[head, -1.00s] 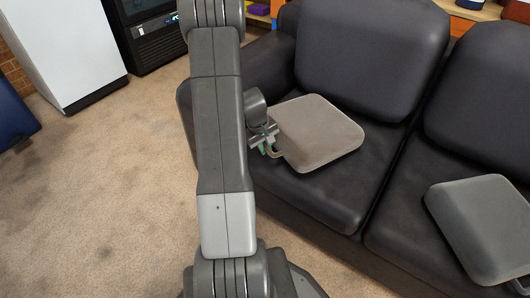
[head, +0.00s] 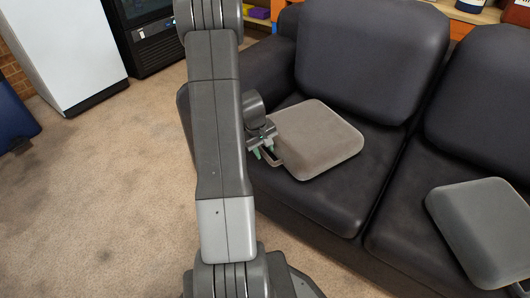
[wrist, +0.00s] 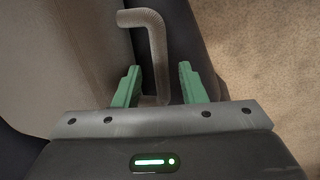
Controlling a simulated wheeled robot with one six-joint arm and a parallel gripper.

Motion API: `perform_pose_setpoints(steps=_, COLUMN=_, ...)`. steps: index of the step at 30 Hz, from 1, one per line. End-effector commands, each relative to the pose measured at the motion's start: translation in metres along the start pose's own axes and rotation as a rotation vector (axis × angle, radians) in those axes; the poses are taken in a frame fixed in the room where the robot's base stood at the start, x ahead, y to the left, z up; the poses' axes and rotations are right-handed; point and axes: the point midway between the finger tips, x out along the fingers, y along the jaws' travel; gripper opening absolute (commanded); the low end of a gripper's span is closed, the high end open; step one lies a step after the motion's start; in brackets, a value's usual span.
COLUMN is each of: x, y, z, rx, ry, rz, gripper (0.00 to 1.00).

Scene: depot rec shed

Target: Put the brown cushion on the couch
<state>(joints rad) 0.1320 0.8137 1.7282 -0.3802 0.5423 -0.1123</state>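The brown cushion (head: 318,138) lies on the left seat of the dark couch (head: 370,62), flat or nearly so. A bent handle (head: 271,156) sticks out from its left edge. My gripper (head: 262,152) is at this handle, by the couch's left front side. In the wrist view, the two green fingers of my gripper (wrist: 159,78) stand apart. The handle (wrist: 158,50) passes between them with space on both sides. The cushion (wrist: 60,60) fills the left of that view. My arm hides part of the couch's left arm in the head view.
A grey cushion (head: 487,230) lies on the right seat. A white cabinet (head: 62,50) and a black glass-fronted fridge (head: 158,35) stand at the back left. Shelves with coloured items (head: 258,12) are behind the couch. The carpet (head: 110,190) at left is clear.

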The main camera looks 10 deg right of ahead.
Motion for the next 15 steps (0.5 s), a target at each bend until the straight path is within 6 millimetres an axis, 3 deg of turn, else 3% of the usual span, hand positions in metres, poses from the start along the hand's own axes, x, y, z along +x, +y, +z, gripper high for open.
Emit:
perform_pose_setpoints(steps=1, x=-0.017, y=0.001, z=-0.001, rx=0.0, ry=0.004, rz=0.002, gripper=0.37)
perform_pose_setpoints(steps=6, x=-0.053, y=0.001, z=-0.001, rx=-0.002, ry=0.003, rz=0.002, gripper=0.37)
perform_pose_setpoints(steps=15, x=-0.086, y=0.0, z=0.0, rx=0.0, ry=0.0, rz=0.0, gripper=0.37)
